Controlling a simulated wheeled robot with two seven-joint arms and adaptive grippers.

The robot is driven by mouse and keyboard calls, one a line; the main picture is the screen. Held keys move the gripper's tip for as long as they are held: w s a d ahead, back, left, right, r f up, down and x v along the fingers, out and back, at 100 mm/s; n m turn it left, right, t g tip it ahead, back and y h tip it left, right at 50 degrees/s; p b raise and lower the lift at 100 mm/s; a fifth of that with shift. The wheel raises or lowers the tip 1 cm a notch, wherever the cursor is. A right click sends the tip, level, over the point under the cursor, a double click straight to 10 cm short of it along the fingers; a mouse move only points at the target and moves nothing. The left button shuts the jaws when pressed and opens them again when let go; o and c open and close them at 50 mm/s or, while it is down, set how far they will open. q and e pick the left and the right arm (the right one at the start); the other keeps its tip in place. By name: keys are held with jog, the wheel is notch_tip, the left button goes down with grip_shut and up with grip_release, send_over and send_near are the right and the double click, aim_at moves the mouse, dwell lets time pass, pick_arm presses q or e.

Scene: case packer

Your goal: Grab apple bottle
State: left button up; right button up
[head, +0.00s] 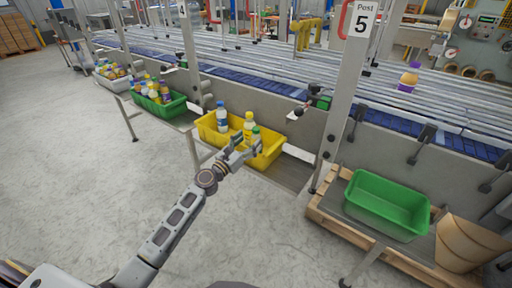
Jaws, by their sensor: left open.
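A yellow crate (209,133) stands on a ledge beside the conveyor and holds several bottles. In it are a bottle with a blue label (222,119), a yellow bottle (248,122) and a bottle with a green cap (256,133). The labels are too small to read, so I cannot tell which is the apple bottle. My left gripper (243,148) is open over the crate's near side, close to the green-capped bottle. It partly hides that bottle's lower part. I cannot tell whether they touch. My right gripper is out of view.
An empty green crate (387,204) and brown containers (468,243) stand at the right. A filled green crate (160,107) and a white crate (112,82) stand to the left. A purple-capped bottle (409,77) is on the conveyor. A post (346,110) rises right of the yellow crate. Floor at left is clear.

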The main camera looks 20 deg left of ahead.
aim_at(253, 135)
pick_arm(q)
jog(key=shift+w, duration=0.15)
jog(key=shift+w+d+r, duration=0.1)
jog(key=shift+w, duration=0.05)
jog(key=shift+r+p+x, duration=0.25)
jog(key=shift+p+x, duration=0.1)
jog(key=shift+x, duration=2.05)
jog(key=shift+f, duration=0.1)
grip_shut()
